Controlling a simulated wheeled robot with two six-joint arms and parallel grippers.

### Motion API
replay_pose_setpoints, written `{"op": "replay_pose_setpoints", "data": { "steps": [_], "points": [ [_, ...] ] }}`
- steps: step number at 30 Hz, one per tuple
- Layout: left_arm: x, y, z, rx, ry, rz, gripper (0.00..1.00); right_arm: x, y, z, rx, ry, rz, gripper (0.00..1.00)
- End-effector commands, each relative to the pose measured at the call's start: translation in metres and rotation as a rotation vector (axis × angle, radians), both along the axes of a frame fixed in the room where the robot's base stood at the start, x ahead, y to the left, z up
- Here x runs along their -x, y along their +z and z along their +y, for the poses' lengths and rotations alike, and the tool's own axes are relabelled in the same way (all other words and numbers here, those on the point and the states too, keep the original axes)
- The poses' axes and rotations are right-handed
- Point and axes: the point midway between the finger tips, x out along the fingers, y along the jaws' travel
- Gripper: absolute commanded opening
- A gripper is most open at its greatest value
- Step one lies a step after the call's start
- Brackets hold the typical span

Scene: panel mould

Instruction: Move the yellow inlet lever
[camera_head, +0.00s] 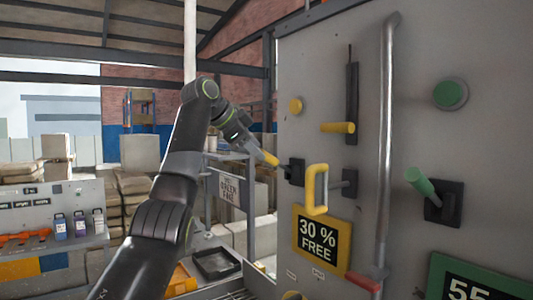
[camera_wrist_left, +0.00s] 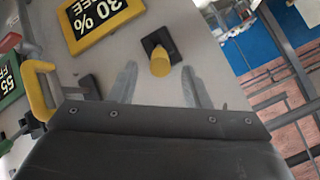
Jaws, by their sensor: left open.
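The yellow lever (camera_head: 270,159) sticks out from a black square base (camera_head: 294,172) at the left side of the grey panel (camera_head: 340,85). My left gripper (camera_head: 252,146) is just in front of its yellow end. In the left wrist view, the lever's yellow end (camera_wrist_left: 160,63) shows between the two open fingers (camera_wrist_left: 160,82), with a gap on each side. The fingers hold nothing. My right gripper is not in view.
Right of the lever are a yellow loop handle (camera_head: 316,190), a yellow slider knob (camera_head: 338,127) and a "30 % FREE" sign (camera_head: 320,238). A long grey bar (camera_head: 386,140) and a green lever (camera_head: 420,181) stand farther right. A shelf with bottles (camera_head: 80,226) is at left.

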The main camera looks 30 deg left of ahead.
Motion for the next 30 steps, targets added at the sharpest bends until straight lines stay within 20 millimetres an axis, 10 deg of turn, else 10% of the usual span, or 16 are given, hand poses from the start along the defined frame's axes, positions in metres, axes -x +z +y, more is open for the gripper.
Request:
{"op": "replay_pose_setpoints", "data": {
  "steps": [21,30],
  "points": [
    [-0.041,-0.034,-0.011,0.0,0.001,-0.001,0.43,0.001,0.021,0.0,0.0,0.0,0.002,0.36],
    [-0.041,-0.033,-0.011,0.0,0.001,-0.001,0.04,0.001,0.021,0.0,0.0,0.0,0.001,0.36]
  ]
}}
